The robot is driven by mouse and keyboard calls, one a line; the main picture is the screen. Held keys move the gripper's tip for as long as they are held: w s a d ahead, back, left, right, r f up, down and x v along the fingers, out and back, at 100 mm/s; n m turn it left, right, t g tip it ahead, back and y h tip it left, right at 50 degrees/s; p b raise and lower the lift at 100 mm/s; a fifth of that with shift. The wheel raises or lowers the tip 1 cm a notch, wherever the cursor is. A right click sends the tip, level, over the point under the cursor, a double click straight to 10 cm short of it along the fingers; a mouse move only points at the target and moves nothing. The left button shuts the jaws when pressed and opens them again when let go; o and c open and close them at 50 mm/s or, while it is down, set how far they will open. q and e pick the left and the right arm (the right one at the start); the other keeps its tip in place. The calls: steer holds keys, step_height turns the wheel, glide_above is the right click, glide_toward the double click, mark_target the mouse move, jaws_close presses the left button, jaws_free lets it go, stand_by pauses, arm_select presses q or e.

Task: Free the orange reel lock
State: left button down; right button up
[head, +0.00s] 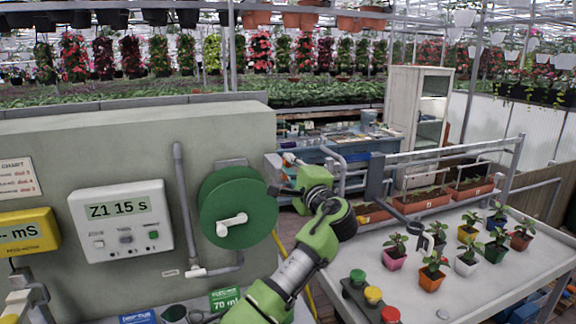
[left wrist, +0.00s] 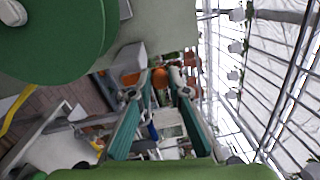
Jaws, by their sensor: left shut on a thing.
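The green reel (head: 238,207) with a white crank hangs on the pale green wall; its disc also fills the upper left of the left wrist view (left wrist: 58,38). My left gripper (head: 290,161) is just right of the reel, past the wall's edge. In the left wrist view its two teal fingers (left wrist: 160,98) are shut on a small orange piece (left wrist: 160,77), which looks like the reel lock. A white piece is beside it at the right fingertip. How the lock joins the reel is hidden. My right gripper is not in view.
A grey pipe (head: 181,190) and a timer box (head: 122,220) are on the wall left of the reel. At right, a bench (head: 440,291) holds several potted plants, a button box (head: 372,293) and a grey claw fixture (head: 424,241).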

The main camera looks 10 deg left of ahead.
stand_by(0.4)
arm_select(q)
steer(key=c, duration=1.9)
jaws_free()
steer(key=shift+w+d, duration=0.1)
steer(key=r+v, duration=0.1)
steer(key=v, duration=1.1)
steer(key=shift+f, duration=0.45)
